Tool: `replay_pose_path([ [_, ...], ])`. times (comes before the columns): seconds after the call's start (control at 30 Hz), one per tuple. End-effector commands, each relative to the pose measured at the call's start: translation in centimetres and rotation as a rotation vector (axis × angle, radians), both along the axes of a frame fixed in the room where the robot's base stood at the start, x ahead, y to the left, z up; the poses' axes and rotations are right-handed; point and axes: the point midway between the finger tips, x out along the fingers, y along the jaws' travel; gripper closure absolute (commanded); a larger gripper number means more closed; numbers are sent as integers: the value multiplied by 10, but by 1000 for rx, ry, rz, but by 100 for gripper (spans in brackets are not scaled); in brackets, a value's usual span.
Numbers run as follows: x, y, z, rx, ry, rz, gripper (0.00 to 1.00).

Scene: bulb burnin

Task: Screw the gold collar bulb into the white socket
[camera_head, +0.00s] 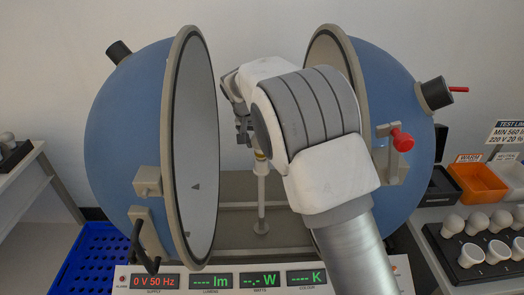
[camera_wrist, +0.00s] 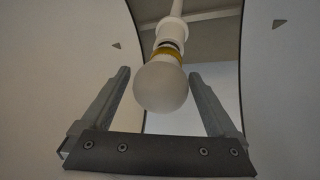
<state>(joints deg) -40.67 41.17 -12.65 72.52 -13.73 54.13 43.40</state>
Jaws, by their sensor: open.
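The gold collar bulb shows in the wrist view with a round white globe (camera_wrist: 160,88) and a gold collar (camera_wrist: 167,54). Its collar end is at the white socket (camera_wrist: 172,31), with a thin dark band between them; I cannot tell how deep it sits. My gripper (camera_wrist: 160,74) is open, one finger on each side of the globe, with visible gaps. In the head view my gripper (camera_head: 243,122) is above the post (camera_head: 262,192), between the two sphere halves. The gold collar (camera_head: 261,156) shows at the post's top; my wrist partly hides the bulb.
The blue sphere halves (camera_head: 125,130) and (camera_head: 395,85) stand open on both sides of my arm. The front display panel (camera_head: 217,281) reads 0 V 50 Hz, with other values blank. Several white bulbs (camera_head: 471,254) stand on the right table, near an orange bin (camera_head: 478,184). A blue crate (camera_head: 92,255) is lower left.

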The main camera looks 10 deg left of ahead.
Motion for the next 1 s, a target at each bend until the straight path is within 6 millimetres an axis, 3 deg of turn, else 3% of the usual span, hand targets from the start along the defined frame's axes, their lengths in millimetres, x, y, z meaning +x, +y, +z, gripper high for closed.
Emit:
replay_pose_path([
  [0.5, 2, -1, 2, 1, 0, 550, 6],
  [1.0, 2, 1, 2, 0, 0, 964, 6],
])
